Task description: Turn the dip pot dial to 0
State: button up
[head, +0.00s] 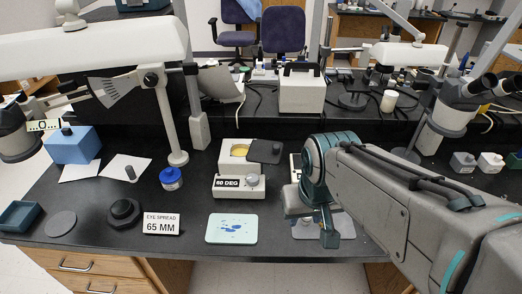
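The dip pot (226,168) is a cream-white box on the black bench, left of my arm in the head view. A grey round dial (252,180) sits on the front just right of the label. My gripper (318,226) hangs to the right of the dip pot, apart from the dial, over a grey pad. My own arm hides much of it, so its opening is not clear.
A pale green tray (215,238) with blue patches lies in front of the dip pot. An "EYE SPREAD 65 MM" sign (161,223), a black knob (124,212) and a blue jar (171,178) stand to the left. A lamp post (168,125) rises behind.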

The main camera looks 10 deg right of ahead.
aim_at(252, 178)
jog(key=z, duration=1.8)
jog(key=k, duration=0.85)
jog(key=u, duration=1.5)
jog(key=i, duration=0.5)
jog(key=z, duration=0.05)
